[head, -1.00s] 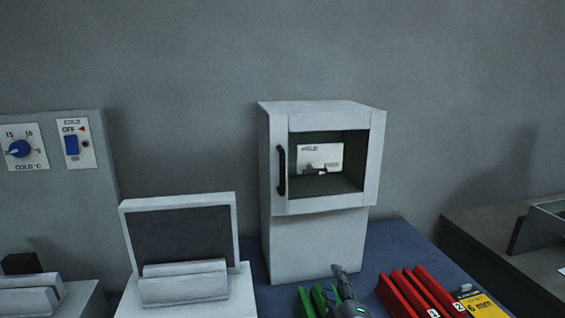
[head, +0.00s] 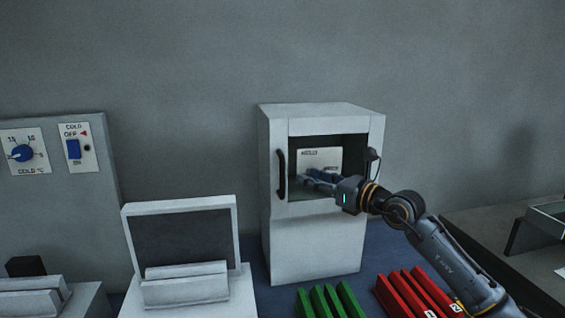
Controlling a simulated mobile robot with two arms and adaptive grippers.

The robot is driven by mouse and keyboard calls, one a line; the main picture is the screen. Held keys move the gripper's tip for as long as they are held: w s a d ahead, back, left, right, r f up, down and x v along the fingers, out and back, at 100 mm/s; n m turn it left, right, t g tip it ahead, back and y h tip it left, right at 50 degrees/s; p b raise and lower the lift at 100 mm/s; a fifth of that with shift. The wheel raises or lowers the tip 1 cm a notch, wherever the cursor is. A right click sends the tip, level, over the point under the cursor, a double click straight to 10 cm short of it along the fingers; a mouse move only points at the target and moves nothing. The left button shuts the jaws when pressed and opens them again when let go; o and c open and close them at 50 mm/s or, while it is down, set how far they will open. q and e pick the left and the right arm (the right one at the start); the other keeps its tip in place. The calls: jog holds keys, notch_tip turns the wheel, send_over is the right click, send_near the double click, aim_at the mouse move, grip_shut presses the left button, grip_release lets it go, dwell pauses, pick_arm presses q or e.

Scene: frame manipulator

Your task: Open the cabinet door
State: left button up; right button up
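The white cabinet (head: 315,245) stands on the blue worktop. Its door (head: 330,208) is in the upper part, looks shut, and has a window with a dark upright handle (head: 281,175) on its left edge. My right gripper (head: 308,182) is in front of the door window, its fingers pointing left toward the handle. In the picture a small gap shows between the fingertips and the handle. The fingers overlap in this view, so their opening cannot be made out. My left gripper is not in view.
A white-framed dark panel unit (head: 180,239) stands left of the cabinet. Green blocks (head: 330,302) and red blocks (head: 415,295) lie in front. A grey control box (head: 55,215) with a blue knob is at far left. The wall is behind.

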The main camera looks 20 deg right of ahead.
aim_at(284, 168)
jog(key=p+x, duration=0.3)
jog(key=x, duration=0.6)
jog(key=shift+w+a+p, duration=0.15)
jog(key=shift+w+p, duration=0.15)
jog(key=shift+w+a, duration=0.15)
jog(key=shift+w, duration=0.3)
grip_shut()
jog(key=shift+f, duration=0.1)
